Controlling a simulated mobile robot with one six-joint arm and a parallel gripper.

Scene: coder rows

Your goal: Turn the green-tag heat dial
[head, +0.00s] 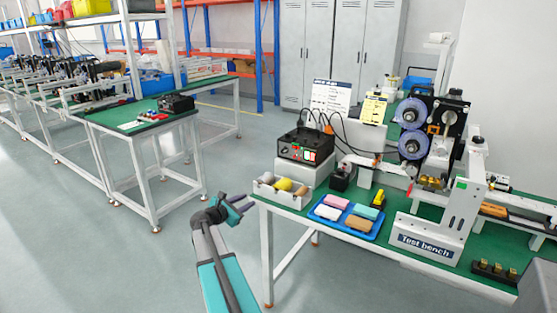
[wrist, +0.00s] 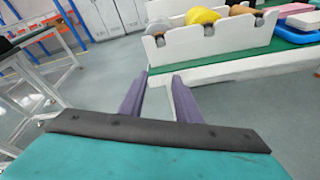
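My gripper (head: 246,203) is open and empty, in the air just left of the test bench (head: 294,208). In the wrist view its two purple-grey fingers (wrist: 160,78) stand apart with only floor and the bench edge beyond them. A black control box (head: 305,145) with a small green and red panel sits on a white block on the bench, up and right of my gripper. The white machine (head: 430,232) marked "Test bench" carries a small green patch (head: 461,186) on its upright. Dials and their tags are too small to tell apart, so I cannot pick out the green-tag dial.
A white bin (head: 268,191) with yellow and brown items stands at the bench's near-left corner; it also shows in the wrist view (wrist: 215,40). A blue tray (head: 365,229) holds several coloured blocks. Another green-topped table (head: 150,126) is at the left. Floor between is clear.

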